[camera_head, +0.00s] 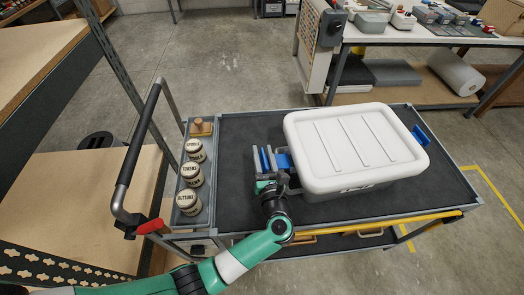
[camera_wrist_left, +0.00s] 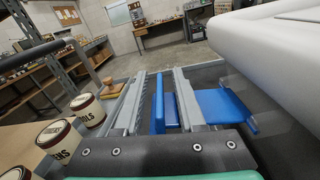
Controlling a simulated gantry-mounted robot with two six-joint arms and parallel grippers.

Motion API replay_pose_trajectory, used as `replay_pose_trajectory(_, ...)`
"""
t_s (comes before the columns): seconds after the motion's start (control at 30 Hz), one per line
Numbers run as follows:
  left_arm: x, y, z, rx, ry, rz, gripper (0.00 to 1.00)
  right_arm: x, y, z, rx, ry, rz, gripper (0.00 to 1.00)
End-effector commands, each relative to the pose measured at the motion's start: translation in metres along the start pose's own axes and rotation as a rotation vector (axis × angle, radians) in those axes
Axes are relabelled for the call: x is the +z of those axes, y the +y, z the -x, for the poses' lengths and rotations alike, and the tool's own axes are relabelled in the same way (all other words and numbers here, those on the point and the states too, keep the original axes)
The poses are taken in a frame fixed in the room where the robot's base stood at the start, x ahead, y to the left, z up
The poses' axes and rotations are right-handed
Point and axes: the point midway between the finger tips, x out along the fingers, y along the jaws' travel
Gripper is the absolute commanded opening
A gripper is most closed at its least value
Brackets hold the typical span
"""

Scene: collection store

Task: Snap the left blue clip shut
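The white-lidded box (camera_head: 355,145) sits on the dark mat of the cart. Its left blue clip (camera_head: 284,161) sticks out from the box's left side, swung outward; it also shows in the left wrist view (camera_wrist_left: 224,106), right of the fingers. A second blue clip (camera_head: 424,134) juts out on the box's right side. My left gripper (camera_head: 267,160) is low over the mat, just left of the left clip. My right gripper is out of both views.
A grey tray (camera_head: 186,218) at the cart's left end holds several labelled tins and a wooden stamp (camera_head: 201,127). Bare mat (camera_head: 240,135) lies behind my gripper.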

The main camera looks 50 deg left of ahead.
Motion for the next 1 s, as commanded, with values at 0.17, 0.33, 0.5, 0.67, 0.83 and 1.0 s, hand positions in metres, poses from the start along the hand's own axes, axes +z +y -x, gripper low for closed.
replay_pose_trajectory(0.17,-0.0005,0.0004,-0.0130,0.001,0.001,0.000,0.39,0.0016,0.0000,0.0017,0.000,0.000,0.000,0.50)
replay_pose_trajectory(0.33,-0.0001,0.0002,-0.0133,0.000,0.001,0.000,0.39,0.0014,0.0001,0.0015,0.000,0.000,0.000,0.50)
replay_pose_trajectory(0.5,-0.0001,0.0002,-0.0131,0.000,0.000,0.000,0.17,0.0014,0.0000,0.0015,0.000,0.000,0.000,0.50)
replay_pose_trajectory(0.67,-0.0001,0.0002,-0.0130,0.000,0.000,0.000,0.00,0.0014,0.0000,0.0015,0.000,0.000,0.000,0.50)
replay_pose_trajectory(0.83,-0.0001,0.0002,-0.0129,0.000,0.000,0.000,0.00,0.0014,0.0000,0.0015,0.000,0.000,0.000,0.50)
replay_pose_trajectory(1.0,-0.0001,0.0002,-0.0128,0.000,0.000,0.000,0.00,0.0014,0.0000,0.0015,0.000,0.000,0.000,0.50)
